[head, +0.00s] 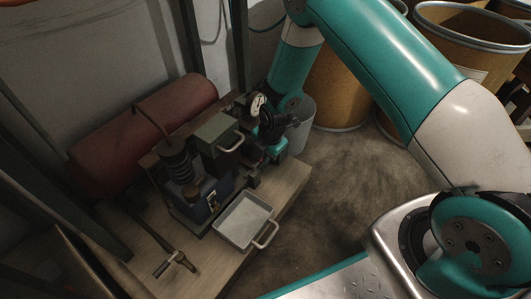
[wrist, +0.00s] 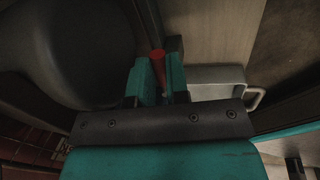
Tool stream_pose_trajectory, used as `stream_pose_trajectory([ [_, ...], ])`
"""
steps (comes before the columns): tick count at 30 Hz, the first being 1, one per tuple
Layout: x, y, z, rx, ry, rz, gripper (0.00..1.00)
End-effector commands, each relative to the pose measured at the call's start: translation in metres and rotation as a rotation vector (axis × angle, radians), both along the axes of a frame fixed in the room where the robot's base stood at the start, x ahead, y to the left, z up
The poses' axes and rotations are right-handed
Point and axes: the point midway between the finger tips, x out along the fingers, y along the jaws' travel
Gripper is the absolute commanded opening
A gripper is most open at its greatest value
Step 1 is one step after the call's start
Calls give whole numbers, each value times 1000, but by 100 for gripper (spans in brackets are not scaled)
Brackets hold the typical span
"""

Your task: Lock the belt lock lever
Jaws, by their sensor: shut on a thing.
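The belt lock lever appears to be the red-ended piece (wrist: 158,56) between the two teal fingers of my gripper (wrist: 160,80) in the wrist view. The fingers are close together with the red piece between them, so my gripper is shut on it. Most of the lever is hidden by the fingers. In the head view my gripper (head: 278,146) is at the right side of the compact machine (head: 203,188) on the bench, and the lever cannot be made out there. Whether the lever is locked cannot be told.
A metal tray (head: 245,219) with a handle sits at the front of the wooden bench (head: 225,267); it also shows in the wrist view (wrist: 214,74). A dark red cylinder (head: 150,122) lies behind the machine. Fibre drums (head: 339,90) stand behind my arm. Open floor lies right of the bench.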

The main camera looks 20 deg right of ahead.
Motion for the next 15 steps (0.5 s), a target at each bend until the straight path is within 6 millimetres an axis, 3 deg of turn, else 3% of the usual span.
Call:
stream_pose_trajectory([
  [5,3,2,1,0,1,95,0],
  [12,4,2,0,0,1,102,0],
  [13,4,2,0,0,1,102,18],
  [15,4,2,0,0,1,102,34],
])
